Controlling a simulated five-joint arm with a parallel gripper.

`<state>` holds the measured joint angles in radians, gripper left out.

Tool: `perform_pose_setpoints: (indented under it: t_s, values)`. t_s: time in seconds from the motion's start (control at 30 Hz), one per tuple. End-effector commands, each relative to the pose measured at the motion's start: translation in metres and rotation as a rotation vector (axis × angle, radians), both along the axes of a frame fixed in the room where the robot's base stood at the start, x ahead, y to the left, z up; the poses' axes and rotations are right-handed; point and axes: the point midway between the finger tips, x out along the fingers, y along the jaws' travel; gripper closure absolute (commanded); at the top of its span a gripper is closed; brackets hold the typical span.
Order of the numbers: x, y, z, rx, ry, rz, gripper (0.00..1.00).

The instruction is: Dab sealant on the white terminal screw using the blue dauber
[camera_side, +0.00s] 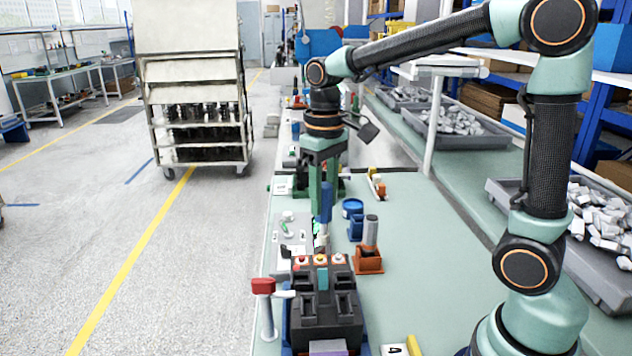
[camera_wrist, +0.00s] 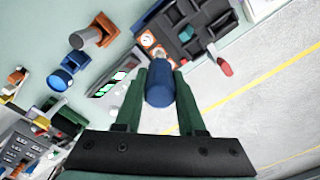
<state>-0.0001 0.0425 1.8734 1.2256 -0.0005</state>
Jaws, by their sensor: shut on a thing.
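My gripper (camera_side: 324,190) points down and is shut on the blue dauber (camera_side: 326,204), which it holds upright. In the wrist view the dauber's blue handle (camera_wrist: 160,88) sits between the green fingers. Its narrower grey lower end hangs behind the dark breaker block (camera_side: 325,300) in the side view; I cannot tell whether its tip touches anything. Several small terminal screws sit in a row along the block's far top edge. The right one (camera_side: 339,258) looks whitish, the others more red or orange. The screws also show in the wrist view (camera_wrist: 147,40), just beyond the dauber.
A red-handled lever (camera_side: 263,287) stands at the block's left. An orange holder with a grey cylinder (camera_side: 371,232) stands behind right, near a blue holder (camera_side: 356,228) and a blue-lidded pot (camera_side: 352,207). Small parts (camera_side: 287,228) lie left of the dauber. The bench right of the holders is clear.

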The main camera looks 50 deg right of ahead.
Motion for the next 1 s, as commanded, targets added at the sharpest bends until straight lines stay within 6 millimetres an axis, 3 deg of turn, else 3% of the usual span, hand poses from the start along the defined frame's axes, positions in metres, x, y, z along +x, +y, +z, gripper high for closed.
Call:
perform_pose_setpoints:
  t_s: [0.17,0.27,0.37,0.6,0.8,1.0]
  values:
    - [0.010,-0.009,-0.001,0.000,-0.011,-0.003,1.00]
    - [0.028,-0.028,-0.004,-0.002,-0.033,-0.005,1.00]
    - [0.053,-0.058,-0.009,-0.009,-0.070,-0.004,1.00]
    - [0.104,-0.152,-0.026,-0.056,-0.172,0.008,1.00]
    - [0.126,-0.232,-0.042,-0.116,-0.242,0.014,1.00]
    - [0.132,-0.285,-0.053,-0.162,-0.279,0.014,1.00]
